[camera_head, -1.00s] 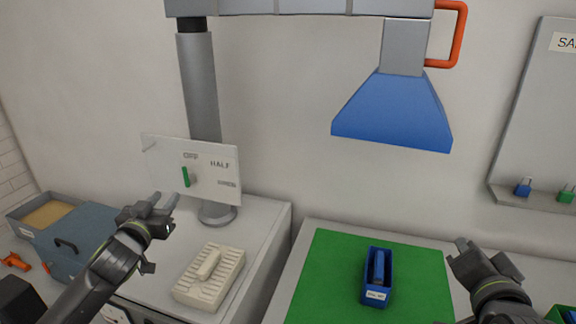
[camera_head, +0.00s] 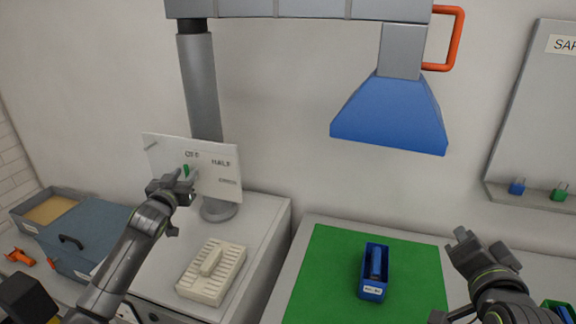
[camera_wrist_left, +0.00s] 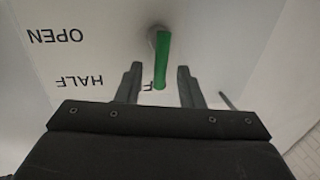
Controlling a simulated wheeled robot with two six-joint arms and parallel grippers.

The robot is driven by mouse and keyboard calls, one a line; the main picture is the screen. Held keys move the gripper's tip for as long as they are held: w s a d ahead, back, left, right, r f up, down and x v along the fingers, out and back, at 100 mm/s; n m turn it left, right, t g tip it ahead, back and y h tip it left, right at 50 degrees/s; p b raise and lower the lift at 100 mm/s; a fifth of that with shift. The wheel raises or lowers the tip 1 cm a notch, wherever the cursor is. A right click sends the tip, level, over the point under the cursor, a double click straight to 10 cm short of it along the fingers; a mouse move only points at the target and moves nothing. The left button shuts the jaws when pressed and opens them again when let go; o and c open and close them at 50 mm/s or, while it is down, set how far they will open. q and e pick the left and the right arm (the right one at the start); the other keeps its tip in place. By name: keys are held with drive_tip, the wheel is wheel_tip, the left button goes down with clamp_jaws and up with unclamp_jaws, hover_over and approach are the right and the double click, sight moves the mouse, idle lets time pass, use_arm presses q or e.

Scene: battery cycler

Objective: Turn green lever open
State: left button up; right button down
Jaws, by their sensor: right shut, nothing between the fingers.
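The green lever (camera_head: 186,169) is on a pale panel (camera_head: 222,185) marked OFF, HALF and OPEN, with its lower part hidden by my left gripper in the head view. In the left wrist view the lever (camera_wrist_left: 162,60) points at the OFF label, which it partly covers. My left gripper (camera_head: 182,174) is at the lever. Its two fingers are apart in the wrist view (camera_wrist_left: 158,84), one on each side of the lever's free end, with gaps visible on both sides. My right gripper (camera_head: 480,243) is shut and empty, beside the green mat.
A grey duct pipe (camera_head: 203,90) rises behind the panel. A cream slotted tray (camera_head: 226,283) sits on the bench below. A blue box (camera_head: 372,291) lies on the green mat (camera_head: 325,265). A blue hood (camera_head: 388,112) hangs above. A blue-grey case (camera_head: 90,228) stands at left.

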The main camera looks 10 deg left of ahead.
use_arm(q)
drive_tip(key=shift+s, duration=0.1)
drive_tip(key=shift+c, duration=0.4)
clamp_jaws()
